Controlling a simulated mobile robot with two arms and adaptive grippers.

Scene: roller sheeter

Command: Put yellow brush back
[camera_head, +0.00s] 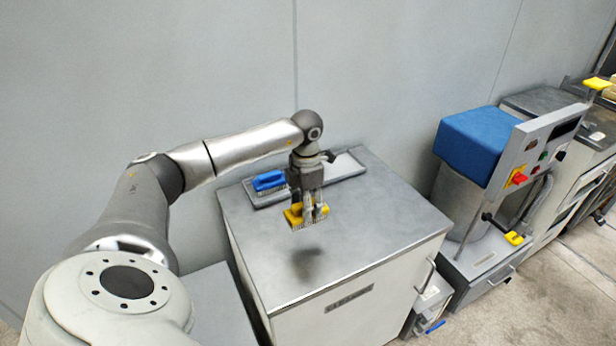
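The yellow brush (295,217) is held in my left gripper (308,213), bristles down, above the grey top of a cabinet (370,240). A soft shadow lies on the top below it, so the brush is clear of the surface. The gripper points straight down and its fingers are closed around the brush. A shallow grey tray (347,166) lies at the back of the cabinet top, partly hidden behind the gripper. A blue brush (268,181) lies at the tray's left end. My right gripper is out of view.
A grey wall (370,70) stands close behind the cabinet. To the right is a machine with a blue block (471,143) and a control panel (540,150) with a red and yellow switch. The front and right of the cabinet top are bare.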

